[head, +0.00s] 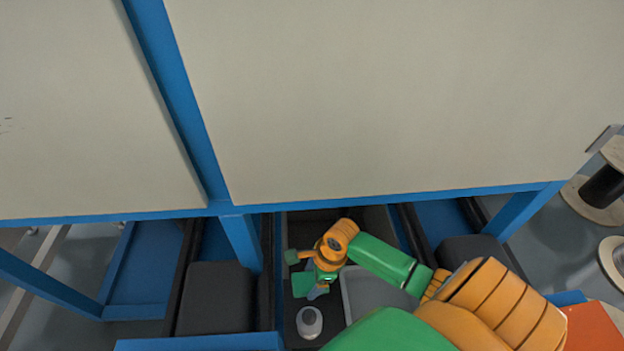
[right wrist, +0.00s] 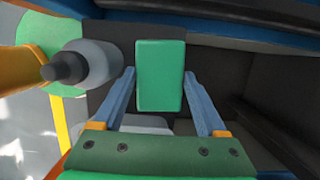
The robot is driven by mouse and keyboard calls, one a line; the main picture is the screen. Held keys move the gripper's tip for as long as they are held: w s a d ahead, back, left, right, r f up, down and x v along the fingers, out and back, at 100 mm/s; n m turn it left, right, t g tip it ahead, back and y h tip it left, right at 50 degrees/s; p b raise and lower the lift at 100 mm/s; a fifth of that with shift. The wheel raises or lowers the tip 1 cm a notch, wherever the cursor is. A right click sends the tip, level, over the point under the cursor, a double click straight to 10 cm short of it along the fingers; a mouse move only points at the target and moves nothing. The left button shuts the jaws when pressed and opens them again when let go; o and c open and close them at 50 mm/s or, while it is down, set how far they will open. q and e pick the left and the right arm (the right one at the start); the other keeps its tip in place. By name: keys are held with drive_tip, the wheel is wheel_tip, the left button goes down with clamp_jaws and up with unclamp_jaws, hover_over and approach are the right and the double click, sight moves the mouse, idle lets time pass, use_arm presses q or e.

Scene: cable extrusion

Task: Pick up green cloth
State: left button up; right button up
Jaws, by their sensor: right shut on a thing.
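The green cloth (right wrist: 160,75) looks like a thick green block in the right wrist view. It sits upright between the two blue-grey fingers of my right gripper (right wrist: 160,82), which is shut on it. In the head view my right gripper (head: 317,291) reaches down into a dark bay under the blue frame. A green patch beside its fingers looks like the cloth (head: 302,284), partly hidden by the gripper. My left gripper is in neither view.
A grey-white bottle (head: 309,322) stands close to the gripper, and in the right wrist view the bottle (right wrist: 95,63) is left of the cloth. A blue frame (head: 400,198) with large pale panels (head: 400,90) rises over the bay. Dark bins (head: 215,298) sit at the left.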

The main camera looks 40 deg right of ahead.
sight(312, 280)
wheel_tip(312, 280, up, 7)
drive_tip(key=p, duration=0.2)
drive_tip(key=shift+p, duration=0.3)
drive_tip(key=s+d+p, duration=0.2)
drive_tip(key=s+d, duration=0.8)
drive_tip(key=s, duration=0.5)
drive_tip(key=shift+a, duration=0.1)
